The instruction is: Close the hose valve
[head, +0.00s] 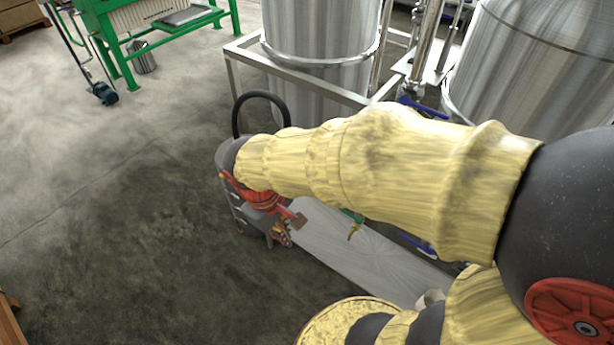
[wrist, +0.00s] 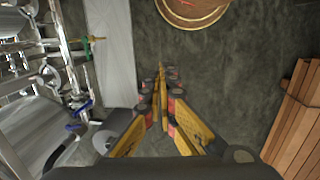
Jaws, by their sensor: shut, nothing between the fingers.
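A small brass valve (head: 354,232) with a green part (head: 352,215) shows in the head view just under my forearm, which hides part of it. In the wrist view a brass valve (wrist: 98,38) with a green handle (wrist: 85,48) is at the upper left, beside a pale flat strip. My gripper (head: 282,238) is left of the valve in the head view, apart from it. In the wrist view my gripper (wrist: 160,78) has its fingers together and empty, pointing over the floor right of the strip.
Steel tanks (head: 322,35) stand on a pipe frame (head: 235,65) behind my arm. Blue handles (wrist: 75,127) show among the pipes. The pale strip (head: 340,250) lies below my forearm. A green frame (head: 110,45) is far left. Wooden planks (wrist: 300,110) lie at right; open floor lies between.

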